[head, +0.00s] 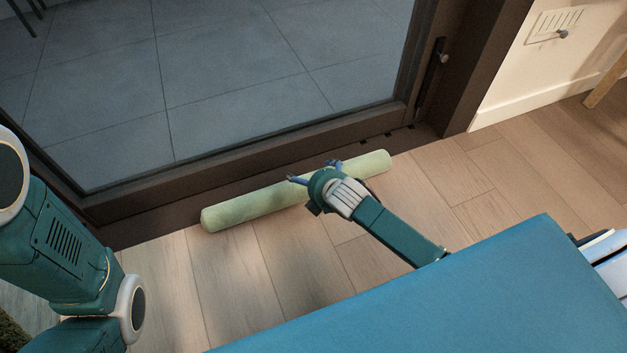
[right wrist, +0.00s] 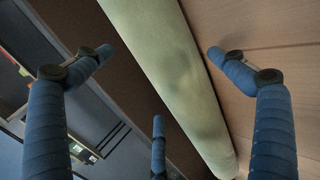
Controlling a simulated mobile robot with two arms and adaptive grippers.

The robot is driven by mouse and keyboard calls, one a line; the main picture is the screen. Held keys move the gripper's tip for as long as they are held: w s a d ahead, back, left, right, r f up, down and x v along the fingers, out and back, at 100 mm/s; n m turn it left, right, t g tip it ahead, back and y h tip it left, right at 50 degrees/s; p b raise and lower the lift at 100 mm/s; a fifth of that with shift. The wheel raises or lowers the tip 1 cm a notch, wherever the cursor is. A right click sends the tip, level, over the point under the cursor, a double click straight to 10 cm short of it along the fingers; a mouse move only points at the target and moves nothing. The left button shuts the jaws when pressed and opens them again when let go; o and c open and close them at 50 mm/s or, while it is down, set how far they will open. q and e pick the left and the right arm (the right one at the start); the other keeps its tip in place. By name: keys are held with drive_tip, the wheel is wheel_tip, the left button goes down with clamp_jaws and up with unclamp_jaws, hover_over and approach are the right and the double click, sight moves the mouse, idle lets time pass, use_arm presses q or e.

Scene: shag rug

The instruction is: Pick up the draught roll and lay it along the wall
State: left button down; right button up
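The draught roll (head: 250,206) is a long pale green cylinder. It lies on the floor along the dark frame at the foot of the glass door in the head view. My right gripper (head: 316,174) is over the roll, right of its middle. In the right wrist view the roll (right wrist: 175,65) runs between the spread blue fingers of the open gripper (right wrist: 160,54); no finger is seen closed on it. The cream wall (head: 510,85) with its white skirting is at the upper right. My left arm shows at the left edge; its gripper is out of view.
The glass door (head: 230,70) has a dark brown frame and a handle (head: 432,70) at its right side. Bare plank floor (head: 450,180) lies right of the roll, toward the wall. A wooden leg (head: 608,80) stands at the right edge.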

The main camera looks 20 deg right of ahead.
drive_tip(key=shift+f, duration=0.15)
drive_tip(key=shift+s+f, duration=0.15)
drive_tip(key=shift+s, duration=0.05)
drive_tip(key=v, duration=1.2)
drive_tip(key=shift+r, duration=0.2)
drive_tip(key=shift+w, duration=0.1)
